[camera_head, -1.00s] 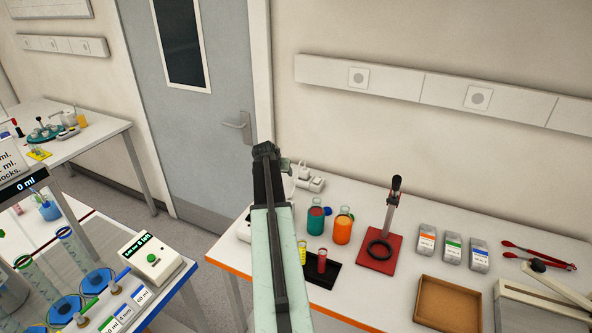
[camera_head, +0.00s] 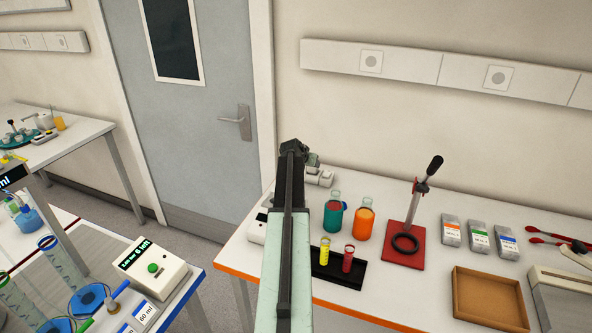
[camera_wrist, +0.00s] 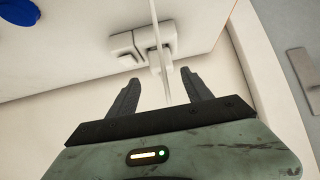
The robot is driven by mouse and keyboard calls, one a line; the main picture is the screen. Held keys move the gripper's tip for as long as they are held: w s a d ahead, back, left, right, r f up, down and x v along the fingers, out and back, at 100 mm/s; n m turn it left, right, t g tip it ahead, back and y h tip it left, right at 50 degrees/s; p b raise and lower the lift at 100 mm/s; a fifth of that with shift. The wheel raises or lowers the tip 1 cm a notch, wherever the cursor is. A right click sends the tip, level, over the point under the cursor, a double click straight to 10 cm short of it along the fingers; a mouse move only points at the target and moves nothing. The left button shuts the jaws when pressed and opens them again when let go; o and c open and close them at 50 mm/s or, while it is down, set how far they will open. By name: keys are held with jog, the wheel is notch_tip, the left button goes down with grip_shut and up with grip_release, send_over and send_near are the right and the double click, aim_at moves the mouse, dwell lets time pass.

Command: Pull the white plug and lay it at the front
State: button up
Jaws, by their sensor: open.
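The white plug (camera_wrist: 158,57) sits at a white power strip (camera_wrist: 124,46) in the wrist view, with a thin pale cord running past it. In the head view the power strip (camera_head: 322,179) shows at the back left of the table, and the plug is mostly hidden behind my arm's end. My gripper (camera_wrist: 162,79) is open in the wrist view, its two dark fingers apart and pointing toward the plug. The cord passes between the fingers in the picture. The plug appears just beyond the fingertips; I cannot tell the exact gap. My gripper (camera_head: 313,160) is small in the head view.
Teal (camera_head: 333,216) and orange (camera_head: 364,223) jars and a dark tube rack (camera_head: 338,270) stand right of my arm. A red stand (camera_head: 405,246) with a black lever and a brown tray (camera_head: 490,298) are farther right. The wall and door are close behind.

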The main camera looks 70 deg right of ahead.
aim_at(312, 173)
jog(key=b+x, duration=0.5)
jog(key=x, duration=0.3)
jog(key=shift+w+d+f, duration=0.1)
jog(key=shift+w+f, duration=0.1)
jog(key=shift+f, duration=0.15)
jog(key=shift+d+f+b, duration=0.15)
jog(key=shift+d+b, duration=0.15)
jog(key=shift+b, duration=0.1)
grip_shut()
